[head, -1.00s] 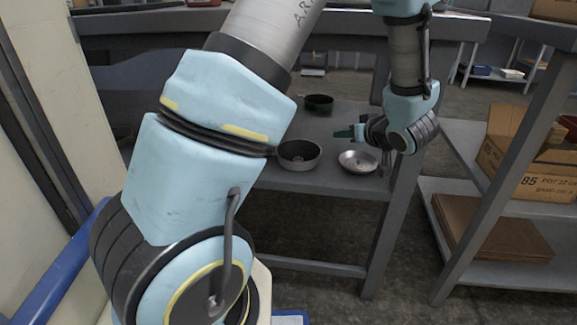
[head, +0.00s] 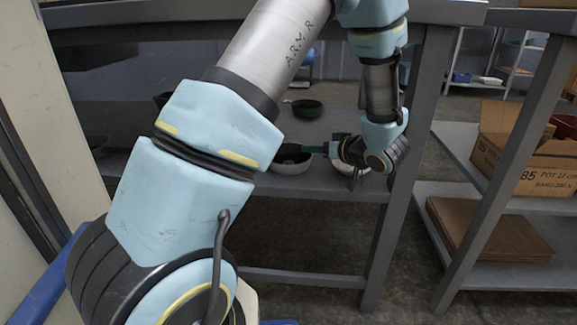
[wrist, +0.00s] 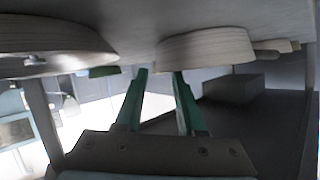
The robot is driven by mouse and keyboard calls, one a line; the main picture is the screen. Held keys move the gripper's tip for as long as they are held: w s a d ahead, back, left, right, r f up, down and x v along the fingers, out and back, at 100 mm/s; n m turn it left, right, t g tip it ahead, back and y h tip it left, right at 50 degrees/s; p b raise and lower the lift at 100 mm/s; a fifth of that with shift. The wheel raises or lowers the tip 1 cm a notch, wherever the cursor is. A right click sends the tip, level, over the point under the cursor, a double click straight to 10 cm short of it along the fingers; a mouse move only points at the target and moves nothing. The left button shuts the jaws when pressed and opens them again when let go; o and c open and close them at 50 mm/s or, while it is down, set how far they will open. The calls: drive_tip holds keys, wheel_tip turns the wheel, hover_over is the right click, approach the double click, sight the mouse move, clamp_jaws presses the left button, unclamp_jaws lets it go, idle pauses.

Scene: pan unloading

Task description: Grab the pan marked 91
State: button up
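No number 91 is legible on any pan, so I cannot tell which is the marked one. A pan with a dark inside (head: 290,160) sits on the shelf, its top partly behind my fingers. A light shallow pan (head: 350,169) lies right of it, mostly hidden by my gripper. A dark pan (head: 304,108) stands farther back. My gripper (head: 314,148) points left, low over the shelf. In the wrist view, its green fingers (wrist: 160,74) are apart with nothing between them. A pale pan (wrist: 205,46) is just beyond the fingertips, and a metal pan (wrist: 50,48) is at the left.
The grey shelf (head: 330,185) has uprights and an upper board around my arm. At right, a second rack holds a cardboard box (head: 510,150) and flat brown sheets (head: 485,228).

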sight(289, 159)
drive_tip(key=x, duration=0.2)
drive_tip(key=shift+w+a+f, duration=0.1)
drive_tip(key=shift+w+f, duration=0.05)
drive_tip(key=shift+w, duration=0.05)
clamp_jaws()
idle(1.2)
